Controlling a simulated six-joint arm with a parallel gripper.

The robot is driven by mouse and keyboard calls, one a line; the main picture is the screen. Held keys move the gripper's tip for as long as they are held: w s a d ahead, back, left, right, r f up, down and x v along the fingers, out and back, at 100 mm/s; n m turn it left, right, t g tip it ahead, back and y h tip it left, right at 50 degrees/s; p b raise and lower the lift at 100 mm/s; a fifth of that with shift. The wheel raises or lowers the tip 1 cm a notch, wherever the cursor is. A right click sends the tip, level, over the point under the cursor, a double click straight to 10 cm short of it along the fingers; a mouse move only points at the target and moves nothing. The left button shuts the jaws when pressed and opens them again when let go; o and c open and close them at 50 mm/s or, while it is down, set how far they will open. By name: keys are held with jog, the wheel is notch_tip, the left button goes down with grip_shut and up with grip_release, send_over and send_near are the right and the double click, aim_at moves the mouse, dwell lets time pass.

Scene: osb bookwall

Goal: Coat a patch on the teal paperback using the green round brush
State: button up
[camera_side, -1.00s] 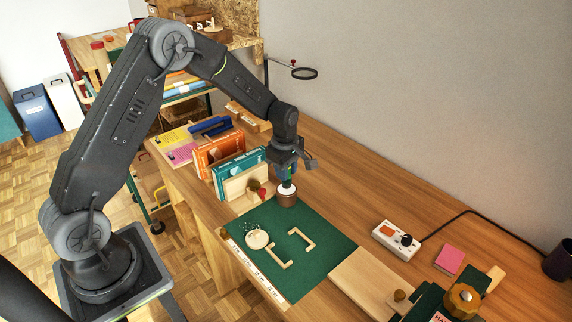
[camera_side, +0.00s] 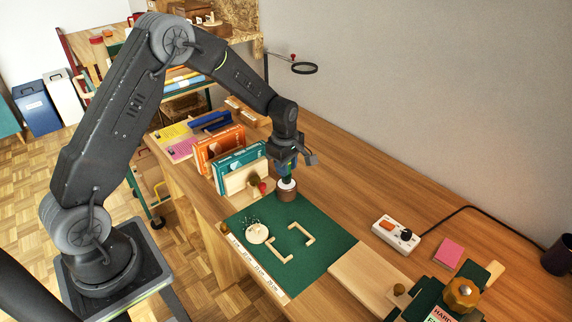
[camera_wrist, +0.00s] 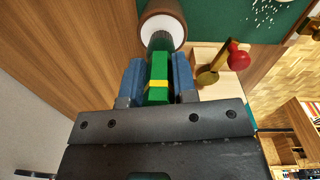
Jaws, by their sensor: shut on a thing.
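The teal paperback (camera_side: 243,160) stands upright in a wooden holder, beside an orange book. My gripper (camera_side: 287,166) is shut on the green round brush (camera_wrist: 158,73), which has a yellow band and points down. The brush's lower end is over or in the mouth of a brown pot (camera_side: 287,195) with a white top. In the wrist view the brush sits between two blue finger pads, and its tip meets the pot (camera_wrist: 150,14); how deep it goes is hidden.
A green mat (camera_side: 322,225) carries a pale round piece (camera_side: 257,233) and wooden corner pieces (camera_side: 303,234). A red knob (camera_side: 262,187) is close left of the pot. A control box (camera_side: 395,233), pink pad (camera_side: 448,254) and wooden board (camera_side: 365,278) lie to the right.

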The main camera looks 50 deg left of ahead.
jog(key=shift+f, duration=0.5)
dwell(1.1)
jog(key=shift+r, duration=3.55)
